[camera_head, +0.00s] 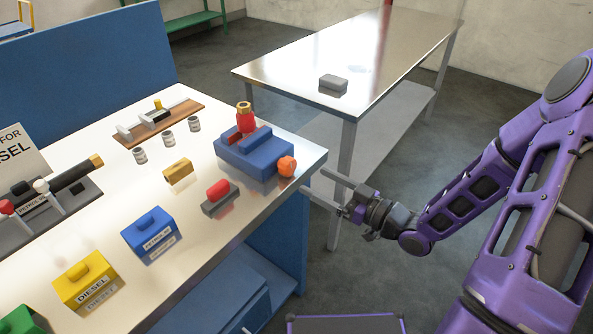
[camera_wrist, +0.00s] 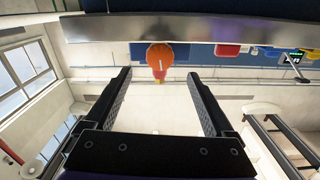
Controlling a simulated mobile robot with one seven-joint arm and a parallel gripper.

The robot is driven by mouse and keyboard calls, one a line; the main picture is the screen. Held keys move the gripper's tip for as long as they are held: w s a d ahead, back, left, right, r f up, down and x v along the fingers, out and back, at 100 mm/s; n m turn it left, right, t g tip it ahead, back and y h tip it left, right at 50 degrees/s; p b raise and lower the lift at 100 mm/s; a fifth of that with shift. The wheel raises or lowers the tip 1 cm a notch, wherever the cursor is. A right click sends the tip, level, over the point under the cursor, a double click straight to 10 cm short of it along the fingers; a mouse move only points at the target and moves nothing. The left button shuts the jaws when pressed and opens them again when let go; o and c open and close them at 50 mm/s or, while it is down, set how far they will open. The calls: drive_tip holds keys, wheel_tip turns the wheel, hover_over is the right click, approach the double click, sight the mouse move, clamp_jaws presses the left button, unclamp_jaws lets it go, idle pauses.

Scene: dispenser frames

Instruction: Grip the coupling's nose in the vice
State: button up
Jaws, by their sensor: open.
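The vice (camera_head: 252,160) is a blue block with two raised jaws at the bench's right corner. An orange knob (camera_head: 287,166) sits on its right end; it also shows in the wrist view (camera_wrist: 160,56), ahead of the fingers. The coupling (camera_head: 246,124), red with a brass-coloured top, stands upright at the jaws. Its lower end is hidden, and I cannot tell whether the jaws touch it. My gripper (camera_head: 313,180) is open and empty, just off the bench edge, right of and below the knob. Its fingers also show in the wrist view (camera_wrist: 159,76).
A grey block with a red top (camera_head: 220,197) and a brass-coloured block (camera_head: 178,172) sit left of the vice. Blue (camera_head: 149,235) and yellow (camera_head: 88,281) lidded boxes stand nearer. A steel table (camera_head: 300,75) stands behind, bearing a grey block (camera_head: 333,83).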

sight(292, 168)
drive_tip(key=x, duration=0.7)
drive_tip(key=shift+w+a, duration=0.1)
